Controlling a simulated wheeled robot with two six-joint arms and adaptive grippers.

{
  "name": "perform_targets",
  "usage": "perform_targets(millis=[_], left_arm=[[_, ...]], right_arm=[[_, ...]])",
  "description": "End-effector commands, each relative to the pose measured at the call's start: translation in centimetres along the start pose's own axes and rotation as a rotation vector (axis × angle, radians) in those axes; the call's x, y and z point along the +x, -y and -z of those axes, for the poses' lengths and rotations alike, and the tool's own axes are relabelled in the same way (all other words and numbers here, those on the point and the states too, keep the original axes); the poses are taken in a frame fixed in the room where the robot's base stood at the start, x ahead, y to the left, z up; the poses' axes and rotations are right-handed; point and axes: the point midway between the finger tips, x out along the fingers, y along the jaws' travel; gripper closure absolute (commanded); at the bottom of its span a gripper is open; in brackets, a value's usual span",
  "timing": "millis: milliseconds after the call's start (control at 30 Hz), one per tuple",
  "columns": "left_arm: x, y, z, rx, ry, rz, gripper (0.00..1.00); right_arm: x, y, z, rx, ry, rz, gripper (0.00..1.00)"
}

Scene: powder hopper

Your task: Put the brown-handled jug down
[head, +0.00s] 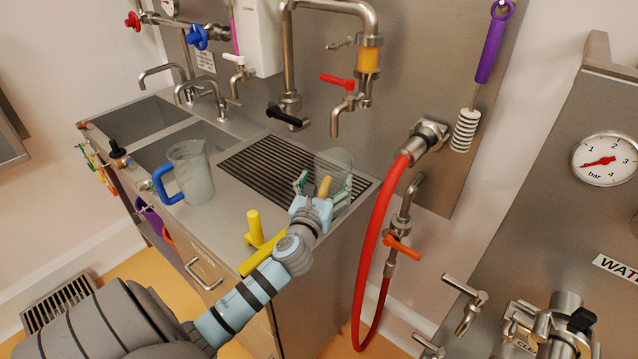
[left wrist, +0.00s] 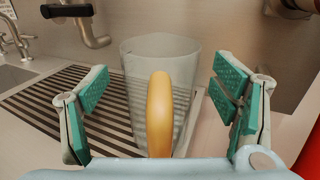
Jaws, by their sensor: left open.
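The brown-handled jug is clear, with a tan handle; its body (head: 333,160) shows at the right end of the ribbed drainer (head: 268,165) in the head view. In the left wrist view the jug (left wrist: 140,65) looks upright over the drainer's edge, its handle (left wrist: 160,110) facing me. My left gripper (head: 322,185) is at the handle. In the wrist view its green-padded fingers (left wrist: 162,90) are spread wide, one on each side of the handle, with clear gaps. The jug's base is partly hidden, so full contact with the drainer cannot be seen. My right gripper is out of view.
A blue-handled jug (head: 192,173) stands on the counter left of the drainer. A yellow-handled item (head: 262,257) is at the counter's front edge. A red hose (head: 371,235) hangs close on the right. Taps (head: 338,112) jut from the wall above.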

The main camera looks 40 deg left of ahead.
Motion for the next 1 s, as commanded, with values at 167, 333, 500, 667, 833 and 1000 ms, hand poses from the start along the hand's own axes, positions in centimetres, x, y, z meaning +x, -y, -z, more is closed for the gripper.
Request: perform_targets(millis=[167,333,500,667,833,1000], left_arm=[[-5.1,0.0,0.0,-0.001,-0.003,0.001,0.19],[-9.0,0.0,0.1,-0.002,-0.002,0.0,0.19],[-10.3,0.0,0.0,-0.002,0.0,-0.001,0.19],[-10.3,0.0,-0.1,-0.002,0.0,-0.001,0.19],[-10.3,0.0,0.0,-0.002,0.0,-0.001,0.19],[-10.3,0.0,0.0,-0.001,0.0,-0.001,0.19]], right_arm=[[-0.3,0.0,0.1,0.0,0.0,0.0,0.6],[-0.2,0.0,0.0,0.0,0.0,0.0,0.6],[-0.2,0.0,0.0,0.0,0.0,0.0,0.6],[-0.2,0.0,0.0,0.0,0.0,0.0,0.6],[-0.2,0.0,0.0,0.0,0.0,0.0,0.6],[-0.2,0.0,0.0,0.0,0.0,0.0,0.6]])
